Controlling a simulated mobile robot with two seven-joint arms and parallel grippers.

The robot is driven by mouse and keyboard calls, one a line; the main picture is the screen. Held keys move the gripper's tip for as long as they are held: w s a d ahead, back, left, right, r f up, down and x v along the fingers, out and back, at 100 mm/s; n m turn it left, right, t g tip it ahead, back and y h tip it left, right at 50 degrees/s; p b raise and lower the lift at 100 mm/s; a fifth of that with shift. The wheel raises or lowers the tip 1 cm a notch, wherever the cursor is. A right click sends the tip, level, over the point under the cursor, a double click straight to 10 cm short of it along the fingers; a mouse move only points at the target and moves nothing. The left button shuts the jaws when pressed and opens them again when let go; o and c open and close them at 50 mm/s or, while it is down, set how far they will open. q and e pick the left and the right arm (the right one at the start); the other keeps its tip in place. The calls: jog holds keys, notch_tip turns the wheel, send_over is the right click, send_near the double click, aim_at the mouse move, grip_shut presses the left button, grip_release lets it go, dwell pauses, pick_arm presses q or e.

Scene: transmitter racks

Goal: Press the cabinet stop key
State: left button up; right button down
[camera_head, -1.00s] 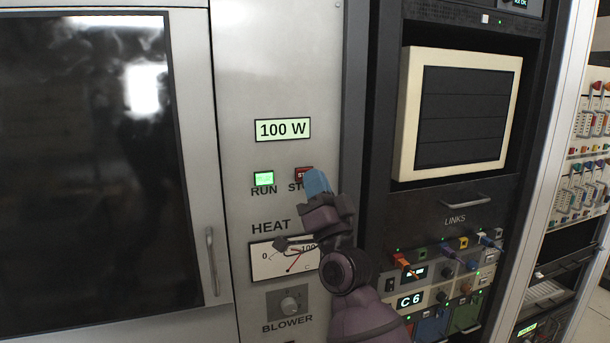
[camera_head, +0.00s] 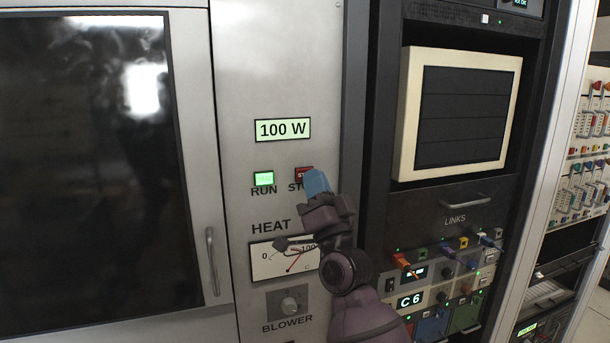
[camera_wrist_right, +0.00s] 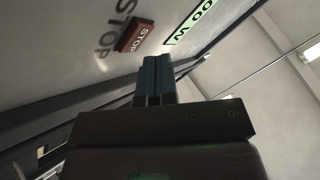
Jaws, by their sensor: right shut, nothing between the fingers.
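The red stop key (camera_head: 303,174) sits on the grey cabinet panel, right of the lit green RUN key (camera_head: 264,178) and below the display reading 100 W (camera_head: 283,130). My right gripper (camera_head: 317,181) is shut and empty, its blue fingertips overlapping the key's lower right edge in the head view. In the right wrist view the red stop key (camera_wrist_right: 137,34) shows whole, just beyond and to the left of the shut fingertips (camera_wrist_right: 154,60). A gap seems to lie between them; contact does not show. My left gripper is out of view.
A HEAT gauge (camera_head: 270,262) and BLOWER knob (camera_head: 290,304) are below the keys, the gauge partly behind my right gripper. A dark glass door (camera_head: 90,170) with a handle is at left. A rack with a LINKS drawer (camera_head: 450,210) and patch leads stands at right.

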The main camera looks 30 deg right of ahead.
jog(key=shift+w, duration=0.1)
jog(key=shift+w+d, duration=0.1)
jog(key=shift+w, duration=0.25)
dwell(0.5)
jog(key=shift+w+d, duration=0.1)
jog(key=shift+w, duration=0.2)
dwell(0.3)
dwell(0.4)
jog(key=shift+s+a+p, duration=0.2)
jog(key=shift+s+p, duration=0.2)
jog(key=shift+s, duration=0.35)
